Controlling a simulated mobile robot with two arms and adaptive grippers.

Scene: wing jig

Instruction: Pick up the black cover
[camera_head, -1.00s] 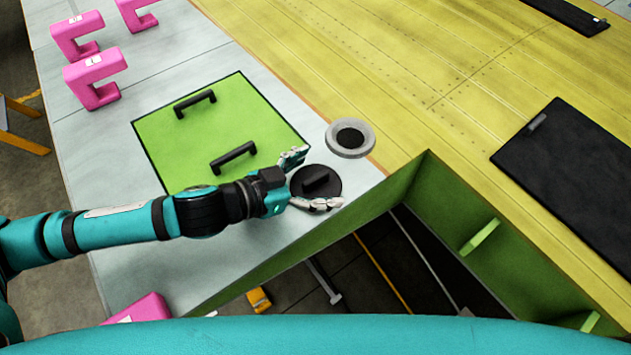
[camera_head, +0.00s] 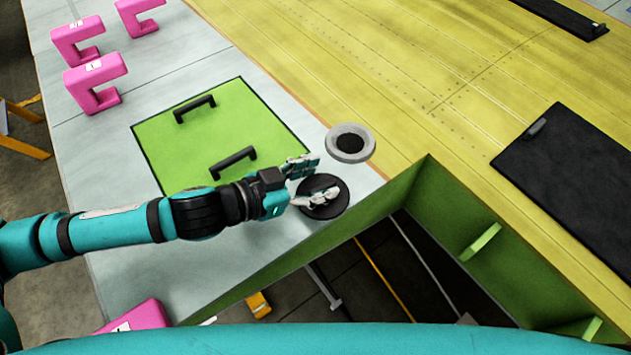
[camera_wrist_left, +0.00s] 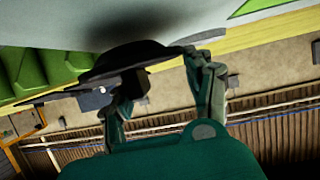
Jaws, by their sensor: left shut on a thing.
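The round black cover (camera_head: 325,210) is at the front corner of the pale surface, beside the green panel. My left gripper (camera_head: 313,177) is shut on the black cover, with one finger across its top, hiding the grip. In the left wrist view the cover shows as a dark disc (camera_wrist_left: 125,58) with the left gripper's fingers (camera_wrist_left: 165,88) at its underside in the picture. I cannot tell whether the cover touches the surface. My right gripper is not in view.
A grey ring with a dark centre (camera_head: 350,143) lies just behind the cover. The green panel (camera_head: 215,135) has two black handles. A green-walled opening (camera_head: 440,200) lies to the right. Several pink clamps (camera_head: 95,82) stand at left. A black panel (camera_head: 575,185) lies on the yellow skin.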

